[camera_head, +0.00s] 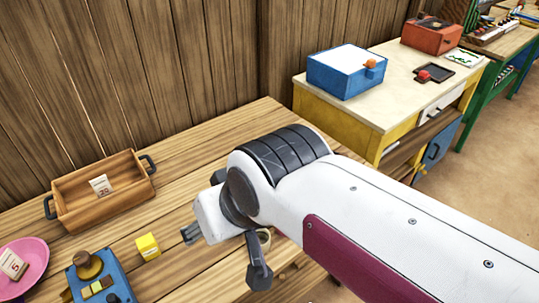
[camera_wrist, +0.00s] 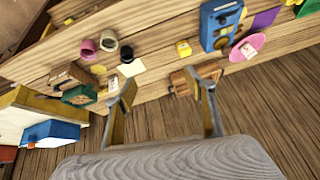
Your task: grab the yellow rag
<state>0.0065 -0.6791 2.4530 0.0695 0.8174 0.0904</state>
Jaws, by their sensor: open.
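A flat pale-yellow piece (camera_wrist: 132,67) lies on the wooden table beside a dark cup in the wrist view; it may be the yellow rag, but its material is unclear. I cannot make it out in the head view, where my arm covers part of the table. A small yellow block (camera_head: 148,246) sits left of my gripper; it also shows in the wrist view (camera_wrist: 183,48). My gripper (camera_head: 225,254) is over the table, its fingers apart and empty; they also show in the wrist view (camera_wrist: 162,82), apart from the pale piece.
A wooden tray (camera_head: 72,211) with a price tag, a blue device (camera_head: 88,278) and a pink plate (camera_head: 38,252) are at the left. Several cups (camera_wrist: 108,40) and a green box (camera_wrist: 78,95) stand near the pale piece. A plank wall (camera_head: 130,70) rises behind.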

